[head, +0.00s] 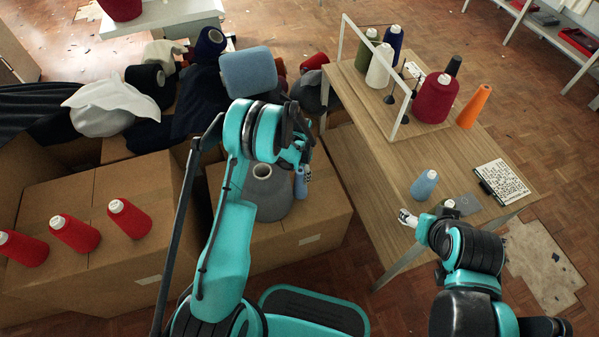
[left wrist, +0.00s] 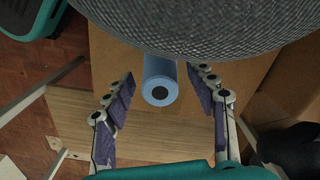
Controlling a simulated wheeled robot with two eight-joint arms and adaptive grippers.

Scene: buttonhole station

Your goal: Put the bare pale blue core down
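The pale blue core (head: 301,186) is a slim tube beside the large grey cone (head: 268,195) on a cardboard box. In the left wrist view the core (left wrist: 161,75) shows its round end with a dark hole, between the fingers. My left gripper (head: 304,168) has its fingers apart on either side of the core, with a narrow gap visible at each side. Whether the core touches the box is hidden. My right gripper (head: 428,211) appears open and empty over the table's front edge, near a pale blue cone (head: 425,186).
The wooden table (head: 390,165) holds a white frame (head: 343,40), a dark red cone (head: 436,98), an orange cone (head: 474,106) and a patterned card (head: 501,182). Red cones (head: 129,218) stand on boxes at left. Dark and white cloths (head: 105,104) lie behind.

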